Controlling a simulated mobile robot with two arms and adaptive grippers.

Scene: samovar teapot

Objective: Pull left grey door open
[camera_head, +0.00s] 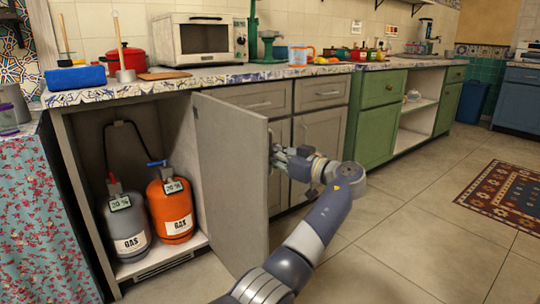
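The left grey door (232,175) stands swung wide open, with its hinge side by the right wall of the gas cupboard and its free edge toward me. Its handle (271,140) is near the free edge on the outer face, mostly hidden edge-on. My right gripper is not in view. Inside the cupboard stand a grey gas bottle (127,230) and an orange gas bottle (171,212).
Closed grey doors (318,135) and drawers lie behind my gripper, with green cabinets (377,130) farther right. Floor (410,230) to the right is clear up to a rug (505,190).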

